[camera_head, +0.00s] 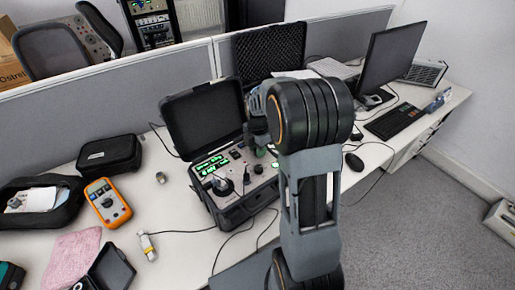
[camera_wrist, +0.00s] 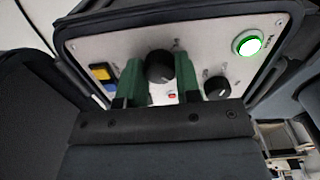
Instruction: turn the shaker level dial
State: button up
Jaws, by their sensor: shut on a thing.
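The shaker unit is an open black case (camera_head: 238,213) with a light grey panel on the desk. Its black round dial (camera_wrist: 160,66) is in the middle of the panel in the wrist view. My gripper (camera_wrist: 160,76) has its two green fingers on either side of this dial and is shut on it. In the head view my arm hides most of the gripper and the dial. I cannot read the dial's setting.
On the panel, a second black knob (camera_wrist: 217,88) sits right of my fingers, a lit green button (camera_wrist: 248,42) at upper right, and a yellow switch (camera_wrist: 103,72) at left. An orange multimeter (camera_head: 107,202) and a monitor (camera_head: 391,58) flank the case.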

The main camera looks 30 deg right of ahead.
jog(key=o, duration=0.6)
jog(key=shift+o, duration=0.2)
jog(key=shift+r, duration=0.1)
notch_tip(320, 180, up, 14)
dwell(0.6)
